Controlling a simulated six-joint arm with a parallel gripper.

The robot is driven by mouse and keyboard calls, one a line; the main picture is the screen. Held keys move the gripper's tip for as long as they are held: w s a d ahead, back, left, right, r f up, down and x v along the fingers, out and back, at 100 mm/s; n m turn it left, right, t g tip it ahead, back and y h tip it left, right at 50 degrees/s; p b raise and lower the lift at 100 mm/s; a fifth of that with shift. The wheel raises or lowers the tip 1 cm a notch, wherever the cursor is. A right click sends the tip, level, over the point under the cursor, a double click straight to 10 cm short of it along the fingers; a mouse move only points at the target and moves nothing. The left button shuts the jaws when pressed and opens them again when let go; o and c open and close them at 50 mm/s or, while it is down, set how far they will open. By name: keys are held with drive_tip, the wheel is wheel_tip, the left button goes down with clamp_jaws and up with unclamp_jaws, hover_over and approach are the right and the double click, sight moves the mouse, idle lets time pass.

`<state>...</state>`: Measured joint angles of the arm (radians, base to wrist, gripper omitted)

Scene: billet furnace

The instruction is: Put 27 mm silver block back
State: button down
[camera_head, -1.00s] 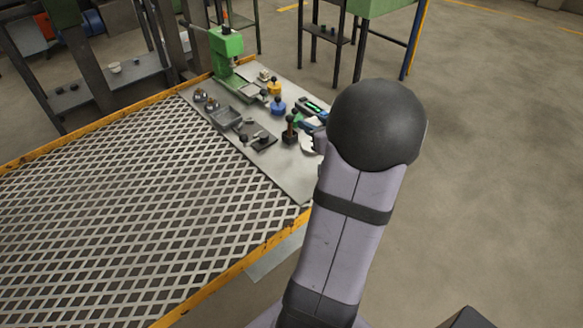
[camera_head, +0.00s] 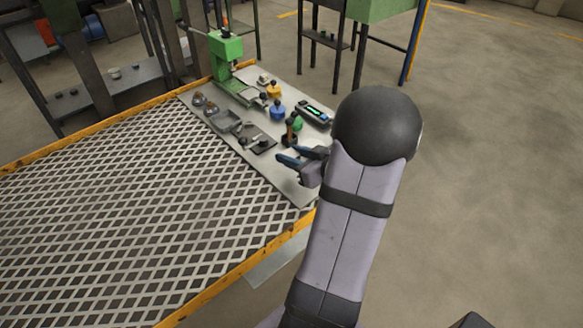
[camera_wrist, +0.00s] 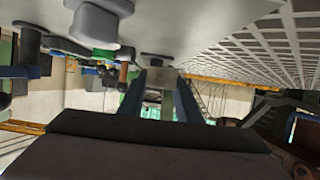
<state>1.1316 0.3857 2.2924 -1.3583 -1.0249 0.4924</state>
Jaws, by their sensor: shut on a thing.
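My gripper (camera_head: 284,156) is above the right front part of the grey metal plate (camera_head: 290,186), its blue fingers pointing left. In the wrist view the picture is upside down, and my two blue fingers (camera_wrist: 159,100) are closed on a small grey block, the silver block (camera_wrist: 160,79), held between their tips. In the head view the block is too small or hidden to make out. A dark flat pad (camera_head: 262,146) with small pieces on it lies left of my fingertips.
Behind my gripper stand an orange-handled tool (camera_head: 291,130), a green knob (camera_head: 298,123), a device with a lit display (camera_head: 314,112), and blue (camera_head: 277,110) and yellow (camera_head: 273,90) knobbed pieces. A grey tray (camera_head: 224,121) and a green press (camera_head: 226,50) are farther back. The grating (camera_head: 130,210) is clear.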

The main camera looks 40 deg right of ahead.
sight(292, 172)
drive_tip(key=shift+f+b, duration=0.45)
drive_tip(key=shift+f, duration=1.45)
drive_tip(key=shift+f, duration=0.1)
drive_tip(key=shift+f, duration=0.15)
drive_tip(key=c, duration=1.3)
unclamp_jaws()
drive_tip(key=shift+r, duration=0.25)
drive_tip(key=p+v, duration=0.1)
drive_tip(key=v, duration=1.1)
drive_tip(key=shift+f+p, duration=0.1)
drive_tip(key=shift+p, duration=0.2)
